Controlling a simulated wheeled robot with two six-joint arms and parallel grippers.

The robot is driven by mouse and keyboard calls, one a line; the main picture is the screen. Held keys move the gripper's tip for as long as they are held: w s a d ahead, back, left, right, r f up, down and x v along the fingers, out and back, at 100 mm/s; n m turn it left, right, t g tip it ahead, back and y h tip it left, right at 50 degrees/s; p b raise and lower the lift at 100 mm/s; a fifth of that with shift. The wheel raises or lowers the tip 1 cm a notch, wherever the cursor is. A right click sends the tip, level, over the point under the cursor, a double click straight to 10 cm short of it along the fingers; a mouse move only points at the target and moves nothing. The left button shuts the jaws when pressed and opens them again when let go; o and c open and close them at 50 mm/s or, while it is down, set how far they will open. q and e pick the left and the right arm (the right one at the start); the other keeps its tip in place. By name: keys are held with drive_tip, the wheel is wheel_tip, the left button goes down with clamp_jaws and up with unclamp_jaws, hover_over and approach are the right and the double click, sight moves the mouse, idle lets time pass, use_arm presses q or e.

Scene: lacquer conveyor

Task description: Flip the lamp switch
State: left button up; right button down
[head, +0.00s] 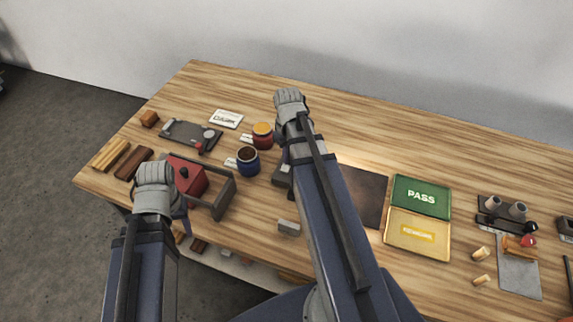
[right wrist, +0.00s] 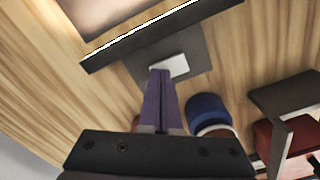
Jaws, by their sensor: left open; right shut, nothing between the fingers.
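The lamp's dark grey base (right wrist: 198,62) lies on the wooden table in the right wrist view, with a pale switch (right wrist: 170,67) on it. A long dark bar (right wrist: 125,48) with a bright white edge crosses above the base. My right gripper (right wrist: 160,74) is shut and empty, its purple fingertips at the switch's near edge; I cannot tell whether they touch. In the head view my right arm hides most of the lamp; part of its base (head: 282,174) shows. My left gripper (head: 181,222) is open at the table's front edge, partly hidden by its wrist.
A blue jar (head: 248,161) and a red jar (head: 263,135) stand left of my right arm. A red block in a dark frame (head: 222,203) is near my left gripper. Green PASS (head: 421,192) and yellow (head: 417,250) trays lie right of a dark brown panel (head: 370,195).

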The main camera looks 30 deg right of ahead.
use_arm(q)
wheel_tip(320, 180, up, 7)
drive_tip(key=p, duration=0.7)
use_arm(e)
wheel_tip(320, 180, up, 7)
